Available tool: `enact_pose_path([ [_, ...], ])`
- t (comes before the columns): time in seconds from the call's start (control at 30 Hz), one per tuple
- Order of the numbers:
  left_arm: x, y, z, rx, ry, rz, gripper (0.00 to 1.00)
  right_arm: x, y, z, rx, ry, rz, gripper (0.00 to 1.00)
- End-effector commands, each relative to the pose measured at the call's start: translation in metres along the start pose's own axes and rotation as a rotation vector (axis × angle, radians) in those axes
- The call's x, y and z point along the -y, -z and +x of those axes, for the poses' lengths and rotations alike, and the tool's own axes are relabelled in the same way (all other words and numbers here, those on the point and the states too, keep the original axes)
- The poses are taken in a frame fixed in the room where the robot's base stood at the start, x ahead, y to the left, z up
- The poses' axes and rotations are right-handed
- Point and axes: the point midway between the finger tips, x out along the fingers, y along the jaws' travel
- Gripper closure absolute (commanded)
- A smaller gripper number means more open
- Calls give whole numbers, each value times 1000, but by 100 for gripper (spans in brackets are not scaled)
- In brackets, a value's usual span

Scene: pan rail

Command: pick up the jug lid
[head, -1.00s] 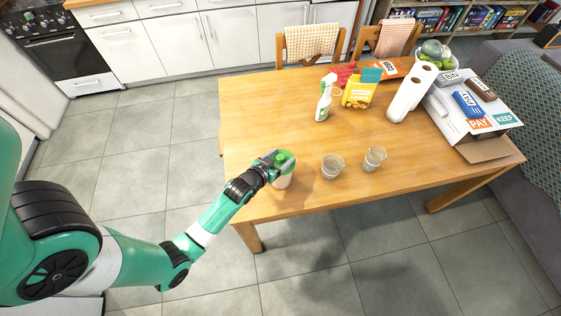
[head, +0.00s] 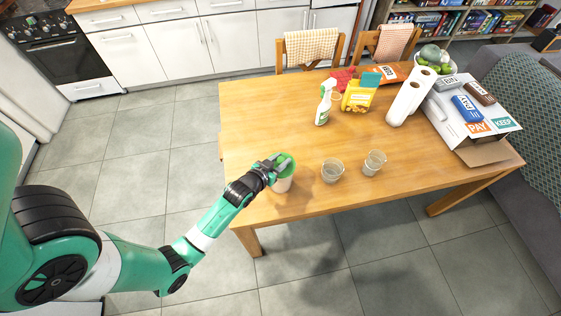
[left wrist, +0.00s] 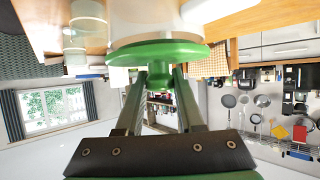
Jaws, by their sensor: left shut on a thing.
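The green jug lid (head: 288,167) is a round disc with a knob, at the near left of the wooden table. My left gripper (head: 277,160) is shut on the lid's knob. In the left wrist view, which is upside down, the fingers (left wrist: 160,88) hold the knob and the lid's wide rim (left wrist: 158,53) shows right against the pale jug. The pale jug (head: 283,184) stands upright on the table under the lid. I cannot tell whether there is a gap between lid and jug. My right gripper is not in view.
Two clear glasses (head: 332,170) (head: 374,162) stand to the right of the jug on the table (head: 270,110). A spray bottle (head: 323,106), a yellow container (head: 360,93) and paper rolls (head: 408,97) stand farther back. The table's left part behind the jug is clear.

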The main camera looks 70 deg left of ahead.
Motion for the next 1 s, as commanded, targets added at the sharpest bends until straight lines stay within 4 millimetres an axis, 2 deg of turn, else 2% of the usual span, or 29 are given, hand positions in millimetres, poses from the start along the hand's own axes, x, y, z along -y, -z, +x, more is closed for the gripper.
enact_pose_path([
  [0.1,0,24,-11,-5,-1,-1,100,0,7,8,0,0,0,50],
  [0.13,-5,26,-18,-2,-4,2,100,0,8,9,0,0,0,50],
  [0.33,-35,60,-75,-4,-8,3,100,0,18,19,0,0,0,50],
  [0.47,-62,57,-110,-1,-12,7,100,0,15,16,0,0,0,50],
  [0.6,-78,66,-139,2,-7,6,100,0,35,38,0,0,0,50],
  [0.73,-85,64,-148,3,-2,3,100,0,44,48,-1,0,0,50],
  [1.0,-88,60,-151,-1,1,0,100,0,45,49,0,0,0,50],
])
